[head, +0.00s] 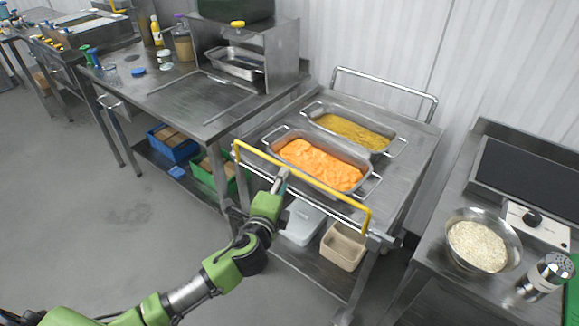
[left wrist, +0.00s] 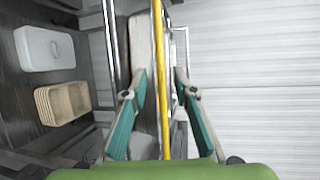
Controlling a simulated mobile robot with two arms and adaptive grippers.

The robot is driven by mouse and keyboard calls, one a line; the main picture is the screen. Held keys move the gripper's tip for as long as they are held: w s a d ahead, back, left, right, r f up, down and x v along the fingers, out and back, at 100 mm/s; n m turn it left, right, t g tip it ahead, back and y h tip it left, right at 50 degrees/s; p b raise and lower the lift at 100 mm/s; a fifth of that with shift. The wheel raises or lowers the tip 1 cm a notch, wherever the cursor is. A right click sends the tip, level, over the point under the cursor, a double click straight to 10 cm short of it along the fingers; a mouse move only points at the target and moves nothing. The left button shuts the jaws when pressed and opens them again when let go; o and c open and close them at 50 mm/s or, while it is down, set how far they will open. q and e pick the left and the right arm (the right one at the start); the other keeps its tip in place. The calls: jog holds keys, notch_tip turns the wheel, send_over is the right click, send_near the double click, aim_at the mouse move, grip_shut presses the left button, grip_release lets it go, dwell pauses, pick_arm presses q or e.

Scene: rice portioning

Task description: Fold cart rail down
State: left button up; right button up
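The cart (head: 408,180) stands in the middle of the head view. Its yellow rail (head: 335,197) stands raised along the near edge, in front of the trays. The same yellow rail (left wrist: 160,60) runs lengthwise through the left wrist view. My left gripper (head: 281,180) is at the rail, near its middle. In the wrist view its two teal fingers (left wrist: 160,78) are spread, one on each side of the rail, with gaps between. My right gripper is not in view.
The cart top holds a tray of orange food (head: 318,165) and a tray of yellow food (head: 355,132). A white lidded box (head: 302,224) and a beige bin (head: 343,247) sit on its lower shelf. A counter with a rice bowl (head: 482,240) stands at right.

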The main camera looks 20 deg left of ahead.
aim_at(289, 167)
pick_arm(q)
jog(key=w, duration=0.3)
jog(key=w+f, duration=0.1)
jog(key=w, duration=0.2)
jog(key=shift+w+a+f, duration=0.15)
jog(key=shift+w, duration=0.25)
grip_shut()
